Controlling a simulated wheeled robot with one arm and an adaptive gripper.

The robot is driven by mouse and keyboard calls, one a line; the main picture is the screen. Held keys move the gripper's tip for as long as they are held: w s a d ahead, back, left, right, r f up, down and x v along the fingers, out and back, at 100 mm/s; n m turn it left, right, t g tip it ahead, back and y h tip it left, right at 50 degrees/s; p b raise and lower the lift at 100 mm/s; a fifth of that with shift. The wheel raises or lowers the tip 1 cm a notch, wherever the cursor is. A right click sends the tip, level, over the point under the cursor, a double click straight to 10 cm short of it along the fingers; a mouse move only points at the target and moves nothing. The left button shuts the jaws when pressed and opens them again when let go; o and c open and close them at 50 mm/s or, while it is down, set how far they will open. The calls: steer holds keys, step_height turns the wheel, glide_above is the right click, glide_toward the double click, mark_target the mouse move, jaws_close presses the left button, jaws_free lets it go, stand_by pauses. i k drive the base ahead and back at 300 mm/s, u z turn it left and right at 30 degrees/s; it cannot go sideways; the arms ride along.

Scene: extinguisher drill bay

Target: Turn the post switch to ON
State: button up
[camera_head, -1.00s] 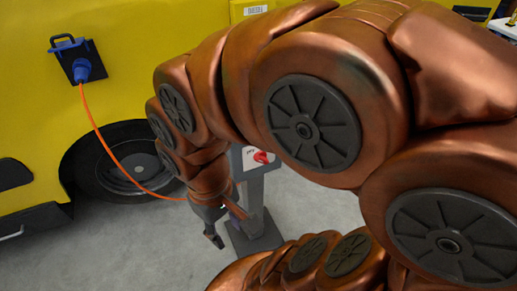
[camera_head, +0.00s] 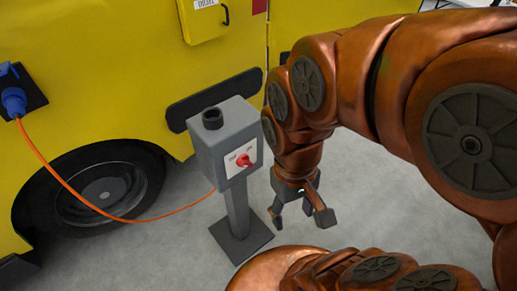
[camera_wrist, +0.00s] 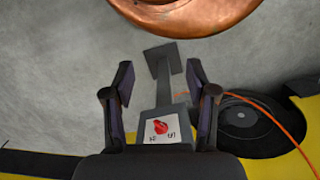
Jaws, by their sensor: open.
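The post (camera_head: 224,140) is a grey box on a column with a square foot on the floor. The red switch knob (camera_head: 243,160) sits on a white plate on the box's face. It also shows in the wrist view (camera_wrist: 160,127), low between my fingers, with lettering on both sides too small to read surely. My gripper (camera_head: 304,217) is open and empty, to the right of the post and below the knob's height in the head view. Its two fingers (camera_wrist: 159,85) stand apart in the wrist view, and I see no contact with the switch.
A yellow vehicle (camera_head: 100,100) with a dark wheel (camera_head: 100,190) stands behind the post. An orange cable (camera_head: 70,185) runs from a blue plug (camera_head: 14,98) on the vehicle to the post. Grey floor (camera_head: 190,265) is clear around the post's foot.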

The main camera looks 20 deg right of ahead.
mark_target(243, 160)
steer(key=z, duration=0.2)
steer(key=k, duration=0.85)
steer(key=u, duration=1.3)
